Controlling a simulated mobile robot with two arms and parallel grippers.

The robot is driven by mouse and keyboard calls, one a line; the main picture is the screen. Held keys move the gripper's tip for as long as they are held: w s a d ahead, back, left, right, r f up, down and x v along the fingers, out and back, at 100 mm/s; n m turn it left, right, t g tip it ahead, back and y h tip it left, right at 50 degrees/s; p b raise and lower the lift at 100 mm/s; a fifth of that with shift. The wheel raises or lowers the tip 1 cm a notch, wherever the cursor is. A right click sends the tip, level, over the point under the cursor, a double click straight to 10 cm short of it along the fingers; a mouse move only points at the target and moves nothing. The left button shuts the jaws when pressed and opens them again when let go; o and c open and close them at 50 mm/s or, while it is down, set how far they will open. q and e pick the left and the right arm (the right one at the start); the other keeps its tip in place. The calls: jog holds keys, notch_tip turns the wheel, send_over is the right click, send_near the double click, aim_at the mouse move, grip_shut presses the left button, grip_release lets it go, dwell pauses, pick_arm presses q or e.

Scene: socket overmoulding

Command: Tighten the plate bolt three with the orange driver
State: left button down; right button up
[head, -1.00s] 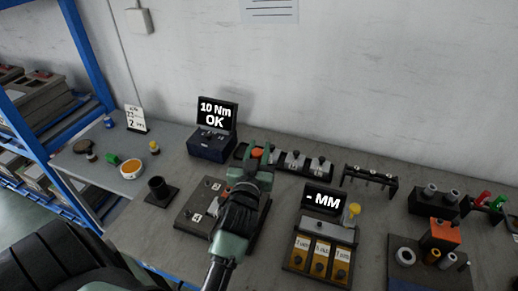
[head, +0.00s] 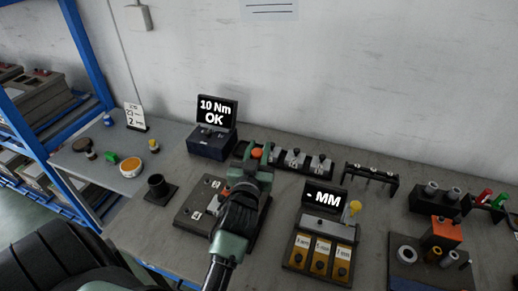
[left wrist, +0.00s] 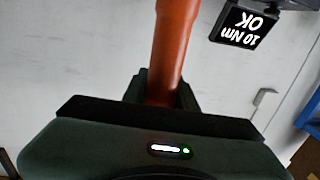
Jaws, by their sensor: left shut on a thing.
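The orange driver shows as an orange cap (head: 257,153) in the head view, and as a long orange handle (left wrist: 172,45) in the left wrist view. My left gripper (head: 256,164) is shut around the driver and holds it over the right part of the dark bolt plate (head: 184,218). The jaws also show around the handle in the left wrist view (left wrist: 160,88). The plate has small numbered white labels and bolts on its left side. My gripper and arm hide its right part, the driver's tip and any bolt under it. My right gripper is not in view.
A torque display (head: 213,113) reading "10 Nm OK" stands behind the plate. A black cup (head: 157,186) is to its left. A box with an "- MM" display (head: 324,196) is to the right. A rack (head: 370,174) and socket blocks (head: 434,200) stand further right.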

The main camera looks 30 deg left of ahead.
pick_arm(q)
jog(key=shift+s+f+b, duration=0.1)
jog(key=shift+f+b, duration=0.5)
jog(key=shift+f, duration=0.35)
dwell(1.5)
jog(key=shift+r, duration=0.1)
jog(key=shift+r+p, duration=0.6)
jog(key=shift+p, duration=0.1)
notch_tip(320, 180, up, 4)
jog(key=p, duration=0.3)
jog(key=shift+r, duration=0.1)
